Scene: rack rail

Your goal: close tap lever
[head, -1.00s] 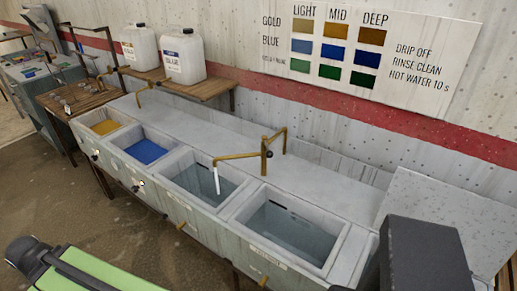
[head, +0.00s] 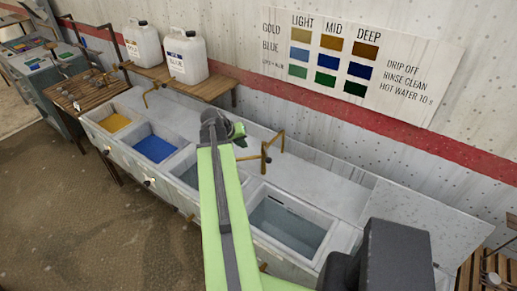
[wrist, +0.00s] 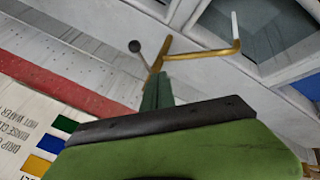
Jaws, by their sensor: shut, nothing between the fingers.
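The brass tap (head: 264,158) stands at the back of the trough, between two basins. In the wrist view the tap (wrist: 205,54) reaches right, with a short white strip, like running water, at its spout end. Its lever with a dark ball knob (wrist: 135,46) sticks out to the upper left. My gripper (head: 239,131) is above the trough, left of the tap post in the head view. In the wrist view its green fingers (wrist: 157,92) are together and empty, their tips just below the lever's base in the picture. I cannot tell whether they touch.
Basins of yellow and blue liquid (head: 154,149) lie left, and a clear-water basin (head: 285,228) lies right. White jugs (head: 186,56) stand on a wooden shelf (head: 205,88) behind. The wall with a colour chart (head: 350,60) closes off the back.

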